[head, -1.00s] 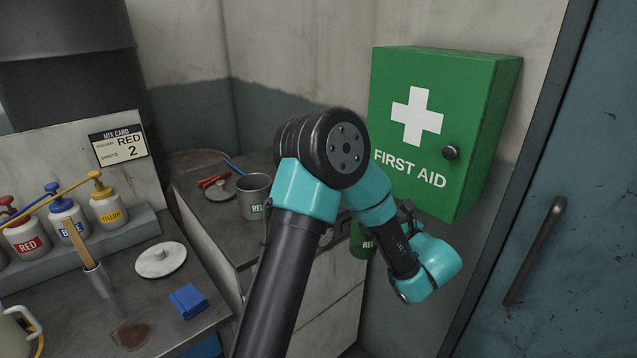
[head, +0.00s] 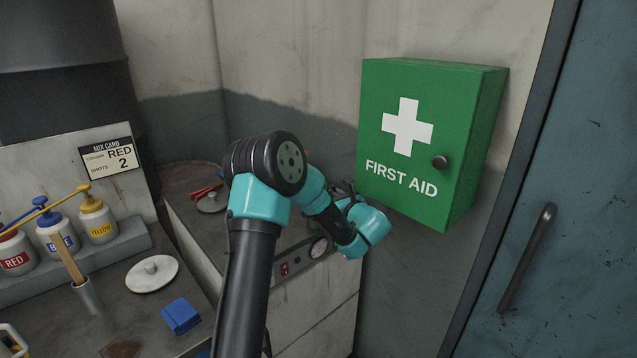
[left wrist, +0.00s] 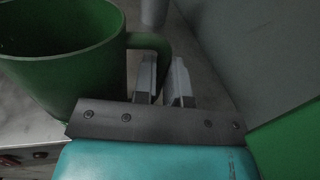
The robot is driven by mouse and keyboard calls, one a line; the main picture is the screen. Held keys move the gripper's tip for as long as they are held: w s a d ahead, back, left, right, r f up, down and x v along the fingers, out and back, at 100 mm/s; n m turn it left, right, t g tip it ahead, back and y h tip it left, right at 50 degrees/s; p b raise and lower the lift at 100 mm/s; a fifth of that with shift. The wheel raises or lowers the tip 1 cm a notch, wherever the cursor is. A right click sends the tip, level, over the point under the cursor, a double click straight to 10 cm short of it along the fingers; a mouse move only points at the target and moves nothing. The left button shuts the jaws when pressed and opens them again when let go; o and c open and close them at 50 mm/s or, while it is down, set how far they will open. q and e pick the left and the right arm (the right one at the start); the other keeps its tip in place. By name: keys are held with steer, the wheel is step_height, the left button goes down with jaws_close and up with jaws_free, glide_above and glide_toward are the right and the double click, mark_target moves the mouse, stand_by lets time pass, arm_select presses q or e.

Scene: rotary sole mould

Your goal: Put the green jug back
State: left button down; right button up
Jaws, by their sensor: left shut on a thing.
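The green jug (left wrist: 62,75) fills the left of the left wrist view, its open rim facing up. Its handle (left wrist: 150,42) runs between the fingers of my left gripper (left wrist: 163,68), which is shut on it. In the head view only a sliver of green shows beside my left wrist, and my arm hides most of the jug. I cannot tell whether the jug touches the cabinet top. My right gripper is not in view.
The green first aid box (head: 432,140) hangs on the wall close to the right of my left wrist. Red-handled pliers (head: 205,190) lie on the cabinet top. A grey cup (left wrist: 155,12) stands beyond the fingers. Paint bottles (head: 97,220) and a blue block (head: 181,317) are on the left bench.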

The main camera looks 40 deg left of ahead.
arm_select(q)
steer(key=x, duration=0.7)
steer(key=shift+a, duration=0.1)
steer(key=x, duration=0.3)
steer(key=shift+a, duration=0.25)
steer(key=shift+w+a+r, duration=0.15)
steer(key=shift+w, duration=0.05)
steer(key=c, duration=1.2)
jaws_free()
steer(key=shift+f, duration=0.25)
steer(key=v, duration=1.7)
steer(key=shift+s+f, duration=0.1)
steer(key=shift+s, duration=0.05)
